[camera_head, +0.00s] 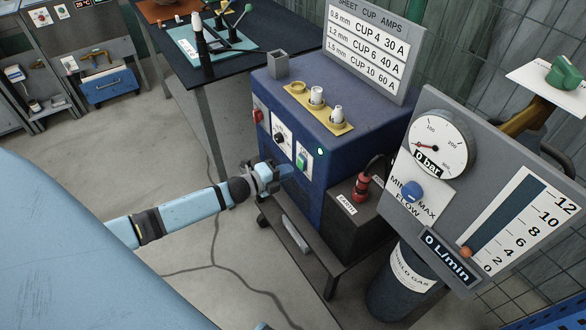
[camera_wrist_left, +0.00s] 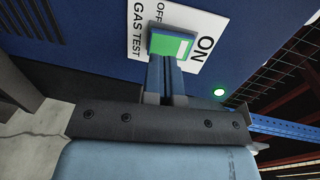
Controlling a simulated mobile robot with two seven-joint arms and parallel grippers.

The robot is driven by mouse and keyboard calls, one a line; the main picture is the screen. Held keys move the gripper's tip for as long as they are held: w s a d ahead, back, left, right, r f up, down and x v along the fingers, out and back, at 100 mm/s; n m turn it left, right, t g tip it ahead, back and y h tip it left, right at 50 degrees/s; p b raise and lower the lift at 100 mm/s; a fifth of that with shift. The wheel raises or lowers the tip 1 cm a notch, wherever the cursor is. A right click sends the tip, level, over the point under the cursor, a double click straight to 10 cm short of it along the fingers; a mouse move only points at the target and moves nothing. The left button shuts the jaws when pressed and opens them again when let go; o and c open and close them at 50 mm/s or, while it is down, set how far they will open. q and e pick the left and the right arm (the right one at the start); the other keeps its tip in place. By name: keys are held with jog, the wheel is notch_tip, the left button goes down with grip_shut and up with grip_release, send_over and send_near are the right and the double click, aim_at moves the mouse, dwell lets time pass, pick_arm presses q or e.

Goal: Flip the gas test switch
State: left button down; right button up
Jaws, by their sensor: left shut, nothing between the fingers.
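The gas test switch (camera_head: 302,160) is a green rocker on a white plate, on the front of the blue welding machine (camera_head: 318,196). In the left wrist view the green switch (camera_wrist_left: 172,44) sits between the OFF and ON labels. A small green lamp (camera_head: 320,152) glows beside the plate; it also shows in the left wrist view (camera_wrist_left: 219,92). My left gripper (camera_head: 280,176) is shut and empty, just in front of the panel. Its fingertips (camera_wrist_left: 168,62) overlap the switch's lower edge in the wrist view; I cannot tell whether they touch. My right gripper is out of view.
A dial knob (camera_head: 279,137) and red switch (camera_head: 257,115) share the panel. A grey gauge board (camera_head: 448,202) with a blue flow knob (camera_head: 412,191) stands right, reading 0 bar and 0 L/min. A dark table (camera_head: 251,62) stands behind. Open floor lies left of the machine.

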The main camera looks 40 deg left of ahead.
aim_at(300, 165)
pick_arm(q)
jog(key=shift+x, duration=1.1)
jog(key=shift+w+d, duration=0.15)
jog(key=shift+w, duration=0.1)
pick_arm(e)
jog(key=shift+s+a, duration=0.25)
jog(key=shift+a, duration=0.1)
pick_arm(q)
jog(key=shift+f, duration=0.1)
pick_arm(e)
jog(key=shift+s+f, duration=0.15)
pick_arm(q)
jog(key=shift+w+t+b, duration=0.2)
jog(key=shift+t+b, duration=0.3)
jog(key=shift+b, duration=0.7)
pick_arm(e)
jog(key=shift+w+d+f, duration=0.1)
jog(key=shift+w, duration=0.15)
